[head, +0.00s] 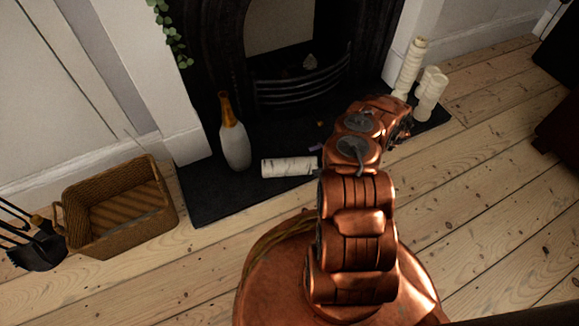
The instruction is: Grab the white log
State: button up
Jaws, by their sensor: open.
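The white log (290,167), pale with dark bark-like marks, lies on its side on the dark hearth slab in front of the fireplace. Its right end is close to my copper arm in the picture, and the arm may hide a little of it. My gripper (401,130) shows only in part as dark pieces at the far end of the arm, to the right of the log and apart from it. It is open, and I see nothing held in it. Its fingertips are mostly hidden by the arm.
A white bottle-shaped vase (235,143) with an orange neck stands left of the log. Pale upright cylinders (430,95) stand at the hearth's right end. A wicker basket (118,208) and fire tools (38,245) are at left. Floorboards (490,190) at right are clear.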

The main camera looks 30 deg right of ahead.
aim_at(301, 163)
jog(key=b+x, duration=0.3)
jog(key=x, duration=0.2)
jog(key=shift+d+f, duration=0.15)
jog(key=shift+f, duration=0.05)
jog(key=shift+w, duration=0.15)
jog(key=shift+c, duration=0.4)
jog(key=c, duration=1.5)
